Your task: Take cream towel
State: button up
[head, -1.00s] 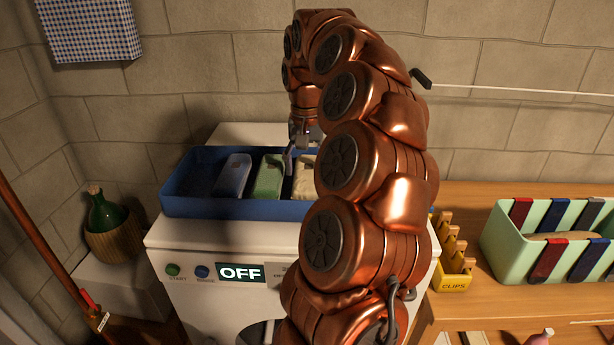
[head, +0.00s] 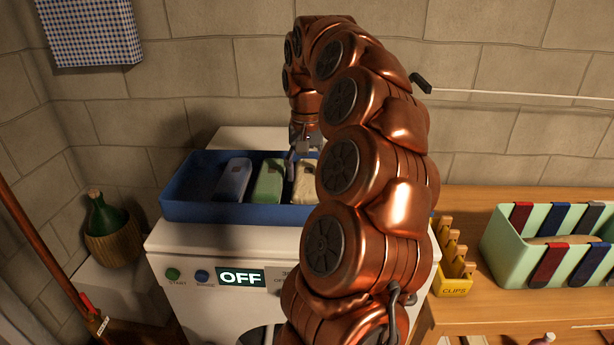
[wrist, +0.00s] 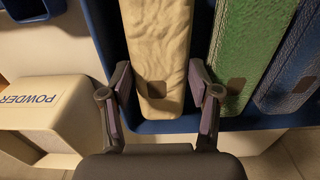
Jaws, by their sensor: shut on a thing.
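The cream towel (wrist: 157,50) stands in the blue bin (head: 180,205) on top of the white washing machine. It also shows in the head view (head: 305,182), partly hidden behind my arm. In the head view my gripper (head: 299,158) is at the towel, mostly hidden by my arm. The towel is still inside the bin. A green towel (head: 269,180) and a blue towel (head: 233,179) sit beside it to the left in the head view.
A box marked POWDER (wrist: 38,115) stands next to the bin. A yellow clips holder (head: 454,280) and a mint basket (head: 510,245) with red and blue straps are on the wooden bench at right. A green bottle (head: 103,215) stands at left.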

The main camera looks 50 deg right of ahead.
aim_at(307, 175)
jog(key=shift+r+b, duration=0.35)
jog(key=shift+r, duration=0.45)
notch_tip(307, 175, up, 7)
jog(key=shift+r+p, duration=0.1)
jog(key=shift+p, duration=0.4)
jog(key=shift+r+p, duration=0.55)
jog(key=shift+p, duration=0.05)
